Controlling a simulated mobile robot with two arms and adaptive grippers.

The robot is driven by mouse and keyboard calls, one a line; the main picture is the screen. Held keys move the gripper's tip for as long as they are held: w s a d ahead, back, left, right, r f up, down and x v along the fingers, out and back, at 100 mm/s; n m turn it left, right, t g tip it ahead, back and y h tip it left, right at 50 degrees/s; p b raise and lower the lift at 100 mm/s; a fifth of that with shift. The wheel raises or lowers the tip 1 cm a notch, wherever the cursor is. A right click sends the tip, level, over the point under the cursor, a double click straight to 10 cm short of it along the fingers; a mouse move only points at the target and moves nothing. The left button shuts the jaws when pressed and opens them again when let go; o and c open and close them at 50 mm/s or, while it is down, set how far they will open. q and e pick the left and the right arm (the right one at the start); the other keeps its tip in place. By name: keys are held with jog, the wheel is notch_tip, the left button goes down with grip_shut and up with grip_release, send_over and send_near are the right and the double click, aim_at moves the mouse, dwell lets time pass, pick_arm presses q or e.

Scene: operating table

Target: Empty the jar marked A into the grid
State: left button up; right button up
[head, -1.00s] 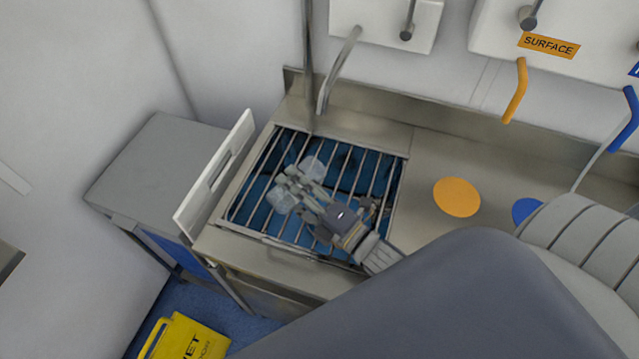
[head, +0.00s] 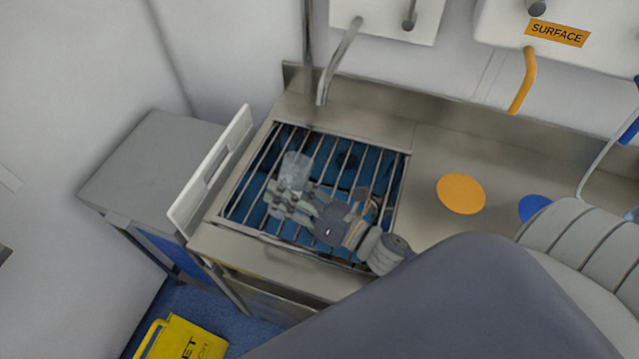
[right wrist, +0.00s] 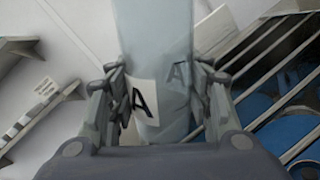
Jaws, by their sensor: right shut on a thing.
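My right gripper (head: 287,200) is shut on a clear jar (head: 295,170) above the grid (head: 260,187) in the sink. In the right wrist view the jar (right wrist: 155,55) stands between both fingers of the gripper (right wrist: 160,100), and a white label with a black A shows on it. The jar looks translucent; I cannot tell whether anything is in it. The grid's bars (right wrist: 270,75) show at the right of the wrist view, slanted, with blue below them. My left gripper is not in view.
A tap (head: 335,65) hangs over the sink's back edge. A white panel (head: 210,170) stands upright at the sink's left side. The steel counter right of the sink bears an orange disc (head: 461,194) and a blue disc (head: 533,208). A yellow floor sign (head: 185,340) stands low left.

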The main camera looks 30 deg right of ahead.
jog(key=shift+a+n+b, duration=0.3)
jog(key=shift+n+b, duration=0.05)
jog(key=shift+n, duration=0.35)
jog(key=shift+s+a+f+n+b, duration=0.15)
jog(key=shift+a+f+n+b, duration=0.1)
jog(key=shift+f+n+b, duration=0.25)
jog(key=shift+s+a+r+n+p, duration=0.1)
jog(key=shift+a+r+n+p, duration=0.05)
jog(key=shift+r+n+p, duration=0.45)
jog(key=shift+s+a+r+n+g, duration=0.1)
jog(key=shift+a+r+n+g, duration=0.15)
jog(key=shift+n, duration=0.55)
jog(key=shift+a+r+n+g, duration=0.15)
jog(key=shift+r+n, duration=0.15)
jog(key=shift+n, duration=0.5)
